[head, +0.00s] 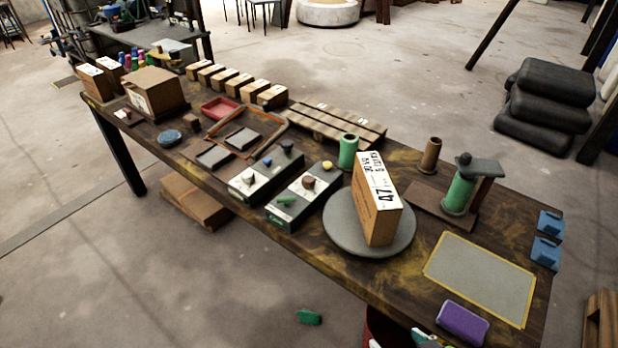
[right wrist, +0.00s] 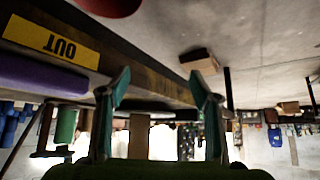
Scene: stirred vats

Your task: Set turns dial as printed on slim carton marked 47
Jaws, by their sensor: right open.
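The slim carton (head: 377,212) marked 47 stands upright on a round grey disc (head: 343,228) at the table's front. Its white top label has small lines beside the 47; the last seems to read "5 turns". Two control boxes lie left of it. The nearer box (head: 273,215) has a brown knob (head: 308,181), a green part and a yellow button. The farther box (head: 242,187) has a dark knob (head: 287,146) and a blue button. I cannot read which is the turns dial. My right gripper (right wrist: 160,82) is open and empty by the table's front edge. My left gripper is out of view.
A purple block (head: 463,322) and a yellow-bordered grey mat (head: 480,279) lie right of the disc. Green cylinders (head: 348,151) and a dark stand (head: 480,168) rise behind. Small cartons (head: 236,82) line the back.

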